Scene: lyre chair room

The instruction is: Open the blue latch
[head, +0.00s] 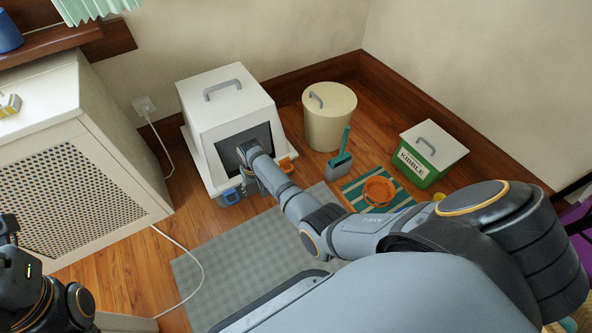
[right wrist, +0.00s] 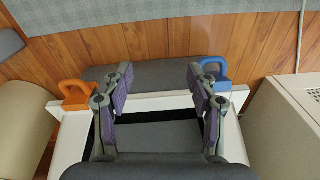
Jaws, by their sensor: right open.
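The white covered box (head: 225,95) stands on the floor against the wall, with a grey lid handle and a dark front opening. A blue latch (head: 231,195) sits at its lower front left corner and an orange latch (head: 287,165) at its lower front right. In the right wrist view the blue latch (right wrist: 215,70) is at right and the orange latch (right wrist: 75,92) at left. My right gripper (right wrist: 162,78) is open and empty between them. Its right-hand finger is close beside the blue latch; I cannot tell whether they touch. My left gripper's fingers are out of view.
A cream bin (head: 328,120), a dustpan with teal brush (head: 339,165), an orange bowl (head: 379,190) on a striped mat and a green kibble box (head: 428,158) stand right of the box. A perforated cabinet (head: 75,170) is left. A grey mat (head: 225,260) lies in front.

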